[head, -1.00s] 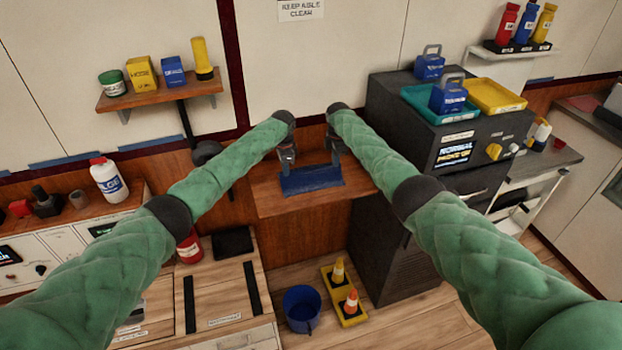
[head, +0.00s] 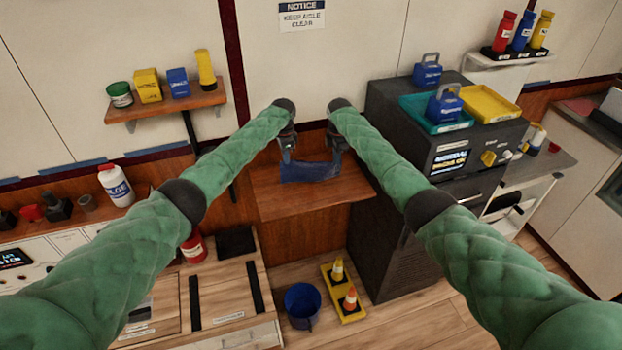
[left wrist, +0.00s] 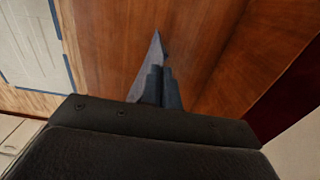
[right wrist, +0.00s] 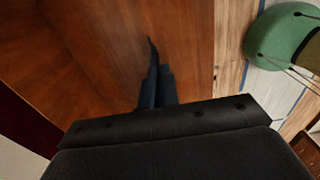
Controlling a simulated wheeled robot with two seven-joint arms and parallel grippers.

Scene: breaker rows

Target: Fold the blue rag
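The blue rag (head: 310,171) hangs between my two grippers above the brown wooden shelf in the head view, its top edge sagging in the middle. My left gripper (head: 285,155) is at its left upper corner and my right gripper (head: 336,153) at its right upper corner. In the left wrist view the fingers (left wrist: 160,80) are close together with a strip of the rag (left wrist: 147,68) beyond them. In the right wrist view the fingers (right wrist: 157,82) are also together, with a thin dark edge of the rag (right wrist: 153,50) past them.
The wooden shelf (head: 310,197) below the rag is otherwise bare. A dark cabinet (head: 400,240) with trays on top stands close on the right. A small shelf (head: 170,103) with tins and boxes is on the left wall. A blue bucket (head: 302,305) stands on the floor below.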

